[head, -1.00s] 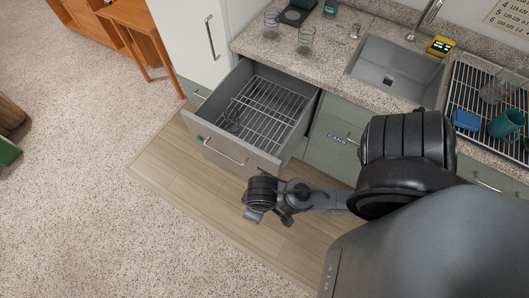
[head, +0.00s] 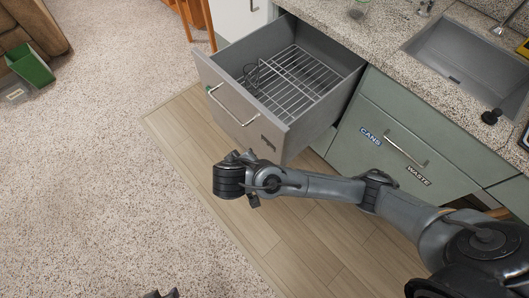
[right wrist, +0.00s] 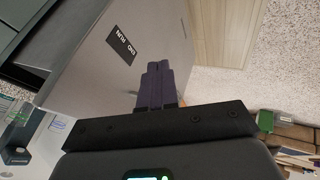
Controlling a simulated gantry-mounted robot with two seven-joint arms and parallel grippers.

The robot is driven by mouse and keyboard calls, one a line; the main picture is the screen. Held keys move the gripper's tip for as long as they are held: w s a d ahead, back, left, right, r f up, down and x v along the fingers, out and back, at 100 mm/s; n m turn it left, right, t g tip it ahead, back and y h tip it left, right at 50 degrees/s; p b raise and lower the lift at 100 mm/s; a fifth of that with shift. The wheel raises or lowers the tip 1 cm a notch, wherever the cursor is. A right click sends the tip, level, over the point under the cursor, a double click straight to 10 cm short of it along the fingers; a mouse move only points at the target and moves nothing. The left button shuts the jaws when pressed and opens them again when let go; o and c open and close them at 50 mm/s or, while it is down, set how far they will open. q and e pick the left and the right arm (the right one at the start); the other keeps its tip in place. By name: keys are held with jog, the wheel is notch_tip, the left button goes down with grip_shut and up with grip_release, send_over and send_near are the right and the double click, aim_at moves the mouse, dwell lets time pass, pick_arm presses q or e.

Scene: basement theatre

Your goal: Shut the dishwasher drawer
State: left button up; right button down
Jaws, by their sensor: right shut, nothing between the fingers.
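The dishwasher drawer (head: 243,114) is pulled out from under the counter, its grey front facing the open floor. A bar handle (head: 232,106) and a dark label (head: 268,143) are on the front. My right gripper (head: 246,156) is just outside the lower part of the drawer front, near the label. In the right wrist view its fingers (right wrist: 158,72) are shut and empty, pointing along the front panel; contact is unclear. Dark tips at the head view's bottom edge may be my left gripper (head: 160,294).
A green cabinet (head: 385,140) labelled CANS and WASTE stands right of the drawer. The counter (head: 385,45) with a sink (head: 470,60) runs above. Wood floor (head: 190,125) and speckled carpet (head: 110,120) are clear before the drawer. A green bin (head: 30,65) is far left.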

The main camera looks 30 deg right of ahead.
send_near(262, 143)
notch_tip(262, 143, down, 4)
jog(key=w+a, duration=0.1)
jog(key=a, duration=0.1)
jog(key=shift+w+d+f, duration=0.1)
jog(key=shift+w+d, duration=0.15)
jog(key=shift+d, duration=0.7)
jog(key=shift+w+d+f, duration=0.1)
jog(key=shift+w+d, duration=0.15)
jog(key=shift+d, duration=0.75)
jog(key=shift+d, duration=0.1)
